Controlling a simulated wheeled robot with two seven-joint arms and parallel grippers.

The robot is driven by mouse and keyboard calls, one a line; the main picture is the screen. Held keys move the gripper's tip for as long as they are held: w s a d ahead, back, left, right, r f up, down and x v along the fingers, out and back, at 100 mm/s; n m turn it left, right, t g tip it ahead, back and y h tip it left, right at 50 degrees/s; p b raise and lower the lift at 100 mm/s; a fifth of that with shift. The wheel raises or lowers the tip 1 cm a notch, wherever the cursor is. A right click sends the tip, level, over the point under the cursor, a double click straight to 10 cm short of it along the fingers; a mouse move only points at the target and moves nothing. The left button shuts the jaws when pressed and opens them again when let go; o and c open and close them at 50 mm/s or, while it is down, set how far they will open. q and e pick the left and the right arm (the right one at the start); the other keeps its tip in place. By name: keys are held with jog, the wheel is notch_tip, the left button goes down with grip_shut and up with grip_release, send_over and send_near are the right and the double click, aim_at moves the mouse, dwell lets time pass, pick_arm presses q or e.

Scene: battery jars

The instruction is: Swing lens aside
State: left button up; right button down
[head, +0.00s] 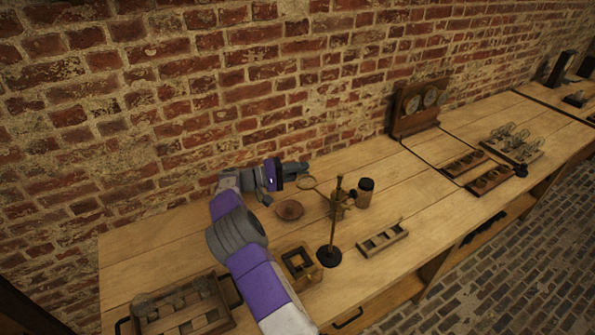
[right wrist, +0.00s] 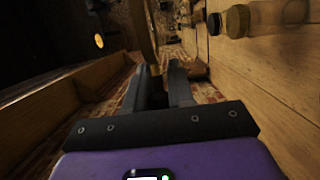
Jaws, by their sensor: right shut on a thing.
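The lens (head: 307,183) is a round brass-coloured ring at the end of an arm on a dark stand (head: 335,222) with an upright post and round base. My right gripper (head: 303,168) is at the ring's far edge, shut on its rim. In the right wrist view, the lens rim (right wrist: 144,32) runs down to my nearly closed fingers (right wrist: 160,85). The exact contact is dark and partly hidden by the fingers. My left gripper is not in view.
A brown dish (head: 289,210) lies left of the stand, a dark jar (head: 365,194) right of it. A wooden frame (head: 300,264), slotted rack (head: 383,240) and tray (head: 180,310) lie nearer. A dial box (head: 418,106) stands by the brick wall.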

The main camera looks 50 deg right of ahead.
jog(key=c, duration=1.4)
grip_release()
jog(key=shift+s+d+f, duration=0.1)
jog(key=shift+s+f, duration=0.05)
jog(key=shift+s, duration=0.2)
jog(key=o, duration=0.4)
jog(key=shift+s+d, duration=0.1)
jog(key=shift+s, duration=0.15)
jog(key=v, duration=0.8)
jog(key=shift+w+p, duration=0.2)
jog(key=shift+p, duration=0.2)
